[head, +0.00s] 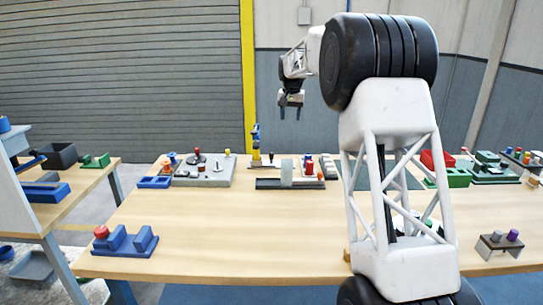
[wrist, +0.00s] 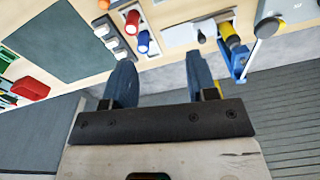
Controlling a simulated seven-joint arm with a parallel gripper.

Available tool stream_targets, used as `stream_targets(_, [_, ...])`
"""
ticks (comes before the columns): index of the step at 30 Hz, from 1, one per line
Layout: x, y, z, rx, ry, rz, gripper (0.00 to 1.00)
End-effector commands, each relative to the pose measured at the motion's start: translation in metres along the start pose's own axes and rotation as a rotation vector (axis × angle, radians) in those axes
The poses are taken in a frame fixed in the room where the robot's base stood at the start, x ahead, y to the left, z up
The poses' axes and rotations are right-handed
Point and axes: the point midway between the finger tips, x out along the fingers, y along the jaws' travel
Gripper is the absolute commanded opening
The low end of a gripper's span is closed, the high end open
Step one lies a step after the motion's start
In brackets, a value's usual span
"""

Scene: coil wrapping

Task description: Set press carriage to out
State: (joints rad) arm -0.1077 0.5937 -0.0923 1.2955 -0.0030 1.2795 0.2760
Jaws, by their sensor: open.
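My gripper (head: 291,104) is open and empty, raised above the far edge of the main table. In the wrist view its two dark fingers (wrist: 160,62) are spread apart, with nothing between them. In the head view a pale upright block (head: 287,170) stands on a dark rail (head: 268,184) near the back of the table; it may be the press carriage, but I cannot tell for sure. A blue and yellow upright device (head: 255,150) stands just behind the rail's left end. A yellow cylinder in a blue bracket (wrist: 238,62) shows in the wrist view, right of the fingers.
A grey panel with knobs (head: 205,172) sits left of the rail. Blue blocks (head: 127,243) stand at the front left. The middle front of the table (head: 230,230) is clear.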

Motion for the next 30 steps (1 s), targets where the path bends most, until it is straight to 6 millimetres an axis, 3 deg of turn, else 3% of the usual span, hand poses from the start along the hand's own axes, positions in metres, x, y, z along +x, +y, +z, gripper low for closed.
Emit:
stream_targets(12, [0.061,-0.038,-0.069,0.020,-0.023,0.005,0.53])
stream_targets(30, [0.161,-0.088,-0.141,0.048,-0.054,0.014,0.53])
